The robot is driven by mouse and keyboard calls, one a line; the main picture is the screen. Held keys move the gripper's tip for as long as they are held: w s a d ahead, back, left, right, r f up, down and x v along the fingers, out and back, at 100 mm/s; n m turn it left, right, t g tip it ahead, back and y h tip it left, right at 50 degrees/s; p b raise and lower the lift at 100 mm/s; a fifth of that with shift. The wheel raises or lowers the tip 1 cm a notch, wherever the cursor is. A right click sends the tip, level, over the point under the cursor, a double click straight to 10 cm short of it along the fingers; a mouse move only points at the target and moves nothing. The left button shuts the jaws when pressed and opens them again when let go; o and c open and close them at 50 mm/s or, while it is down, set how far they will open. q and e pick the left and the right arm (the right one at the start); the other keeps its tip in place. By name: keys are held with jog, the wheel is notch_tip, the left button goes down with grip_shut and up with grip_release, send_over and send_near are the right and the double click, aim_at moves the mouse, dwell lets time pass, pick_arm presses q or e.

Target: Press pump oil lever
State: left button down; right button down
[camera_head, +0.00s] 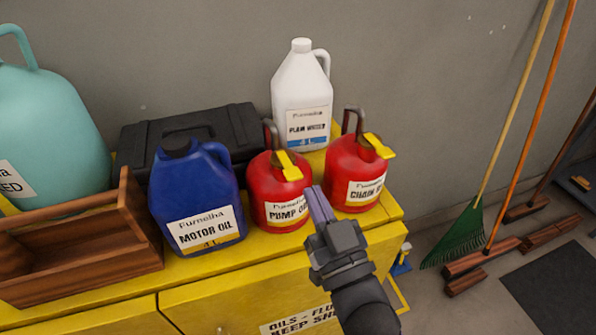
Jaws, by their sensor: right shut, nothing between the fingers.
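The red pump oil can (266,197) stands upright on the yellow cabinet top, with a label that reads "PUMP OI" and is partly covered. Its yellow lever (289,165) sits on top, in front of a dark curved spout. My right gripper (317,196) is shut and empty, with its fingertips just right of and a little below the lever in the picture. The fingertips overlap the right edge of the label; I cannot tell whether they touch the can. My left gripper is not in view.
A similar red chain oil can (354,178) stands close on the right. A blue motor oil jug (192,196) stands on the left and a white jug (303,93) behind. A black case (235,132), wooden tray (79,271) and teal jug (45,130) fill the left. Brooms lean on the right wall.

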aim_at(286, 164)
jog(key=p+x, duration=0.2)
jog(key=x, duration=0.5)
jog(key=shift+w+f+b, duration=0.1)
jog(key=shift+f+b, duration=0.4)
jog(key=shift+f, duration=1.55)
